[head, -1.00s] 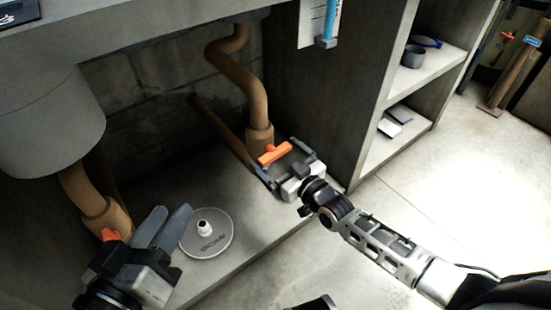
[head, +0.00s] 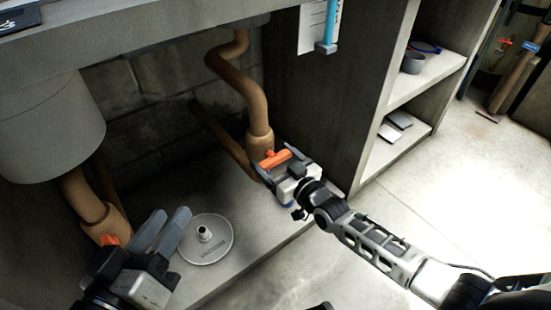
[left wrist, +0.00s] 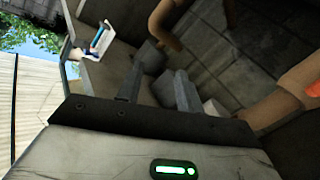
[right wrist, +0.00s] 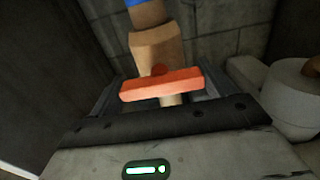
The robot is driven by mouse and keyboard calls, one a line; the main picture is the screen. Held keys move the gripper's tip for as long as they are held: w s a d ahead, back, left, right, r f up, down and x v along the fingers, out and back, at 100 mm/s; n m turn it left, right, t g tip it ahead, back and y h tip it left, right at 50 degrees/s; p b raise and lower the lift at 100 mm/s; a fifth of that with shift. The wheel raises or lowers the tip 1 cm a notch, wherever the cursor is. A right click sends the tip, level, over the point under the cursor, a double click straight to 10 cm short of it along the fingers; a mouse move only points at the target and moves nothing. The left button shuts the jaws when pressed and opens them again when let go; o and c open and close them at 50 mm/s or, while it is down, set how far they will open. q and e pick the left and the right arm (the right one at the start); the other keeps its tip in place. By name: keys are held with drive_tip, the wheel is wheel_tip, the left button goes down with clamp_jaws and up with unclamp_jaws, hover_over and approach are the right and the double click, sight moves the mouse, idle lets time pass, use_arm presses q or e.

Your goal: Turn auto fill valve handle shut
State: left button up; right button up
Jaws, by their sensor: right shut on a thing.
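An orange valve handle (head: 275,160) sits on the tan pipe (head: 258,130) under the counter. It also shows as an orange bar across the valve in the right wrist view (right wrist: 160,84). My right gripper (head: 281,163) is shut on this handle, with a finger toward each end of the bar. A second orange handle (head: 110,240) on the left tan pipe is partly hidden by my left gripper (head: 172,212). My left gripper is open and empty, its fingers a little apart beside the round grey disc. I cannot read any label naming either valve.
The round grey disc (head: 206,240) with a white stub lies on the ledge between my grippers. A large grey cylinder (head: 50,125) hangs at the left. A dark side panel (head: 330,100) and shelves (head: 420,85) stand to the right. The floor at the right is clear.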

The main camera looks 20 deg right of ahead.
use_arm(q)
drive_tip(key=shift+f, duration=0.2)
use_arm(e)
drive_tip(key=o, duration=0.9)
drive_tip(key=shift+s+d, duration=0.1)
drive_tip(key=shift+s, duration=0.15)
drive_tip(key=p+v, duration=0.1)
drive_tip(key=v, duration=0.1)
drive_tip(key=shift+s+d+r+p, duration=0.1)
drive_tip(key=shift+s+d+p, duration=0.05)
drive_tip(key=shift+s+p, duration=0.2)
drive_tip(key=p, duration=0.3)
approach(278, 162)
drive_tip(key=v, duration=0.5)
use_arm(q)
drive_tip(key=shift+s+a+f+m+g+y, duration=0.3)
drive_tip(key=shift+a+f+m+g+y, duration=0.35)
drive_tip(key=shift+f+m+y, duration=0.35)
drive_tip(key=shift+r, duration=0.3)
